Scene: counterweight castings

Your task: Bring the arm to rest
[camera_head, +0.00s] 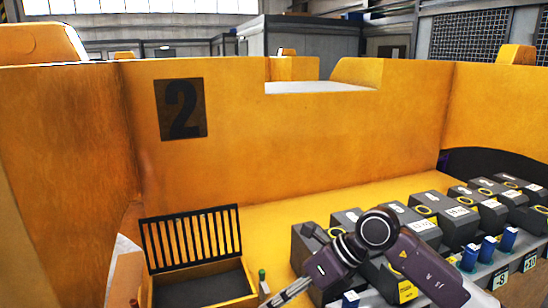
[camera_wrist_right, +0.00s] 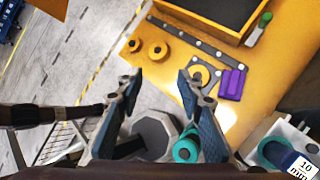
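My right arm (camera_head: 380,230) comes in from the bottom right in the head view, bends, and reaches down to the left. Its lower end leaves the frame at the bottom. In the right wrist view my right gripper (camera_wrist_right: 158,78) is open. Its two fingertips are well apart, with nothing between them. They point over the floor beside the front edge of the yellow work surface (camera_wrist_right: 236,102). My left gripper is not visible in either view.
A slatted-back tray (camera_head: 200,268) stands at the lower left. Several dark weight blocks (camera_head: 448,222) line the right side. A yellow wall (camera_head: 270,140) stands behind. Floor (camera_wrist_right: 70,60) is open.

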